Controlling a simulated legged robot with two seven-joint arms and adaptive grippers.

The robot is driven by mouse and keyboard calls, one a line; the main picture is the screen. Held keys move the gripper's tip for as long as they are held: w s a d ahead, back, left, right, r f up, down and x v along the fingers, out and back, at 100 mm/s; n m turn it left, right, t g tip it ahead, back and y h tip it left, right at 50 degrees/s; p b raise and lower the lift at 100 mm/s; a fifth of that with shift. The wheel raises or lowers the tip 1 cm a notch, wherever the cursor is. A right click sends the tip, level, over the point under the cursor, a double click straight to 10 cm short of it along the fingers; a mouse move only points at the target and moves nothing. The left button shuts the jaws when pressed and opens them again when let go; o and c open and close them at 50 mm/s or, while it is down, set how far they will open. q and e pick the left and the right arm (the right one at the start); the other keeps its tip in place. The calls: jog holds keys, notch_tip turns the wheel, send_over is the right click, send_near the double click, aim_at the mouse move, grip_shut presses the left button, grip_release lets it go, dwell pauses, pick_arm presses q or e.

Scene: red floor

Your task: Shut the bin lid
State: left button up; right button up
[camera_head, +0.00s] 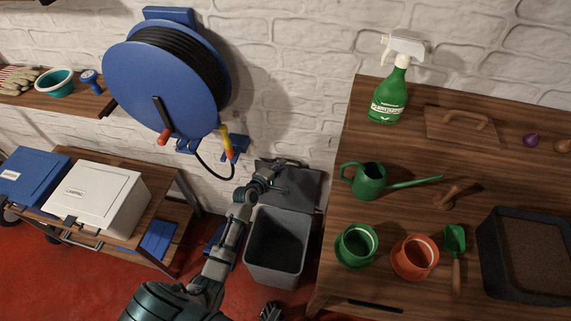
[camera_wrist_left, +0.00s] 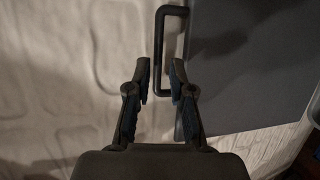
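The grey bin (camera_head: 275,257) stands on the red floor between the wooden table and the shelf bench, with its mouth open. Its dark lid (camera_head: 300,186) is raised behind the mouth, near the brick wall. The lid also shows at the right of the left wrist view (camera_wrist_left: 235,75), with a dark loop handle (camera_wrist_left: 159,40) at its edge. My left gripper (camera_head: 270,181) is over the lid's left part. In the left wrist view its fingers (camera_wrist_left: 161,68) are apart, with the handle's lower end at the gap; contact is unclear. My right gripper (camera_head: 270,312) barely shows at the bottom edge.
A blue hose reel (camera_head: 160,80) hangs on the wall above left of the bin. The wooden table (camera_head: 330,255) with pots and a green watering can (camera_head: 369,181) stands close on the right. A bench with a white box (camera_head: 95,198) stands left.

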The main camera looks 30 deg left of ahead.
pick_arm(q)
jog(key=shift+b+x, duration=0.3)
jog(key=shift+x, duration=1.15)
pick_arm(e)
jog(key=shift+s+r, duration=0.15)
jog(key=shift+r, duration=1.2)
pick_arm(q)
grip_shut()
jog(key=shift+s, duration=0.1)
pick_arm(e)
jog(key=shift+f, duration=0.1)
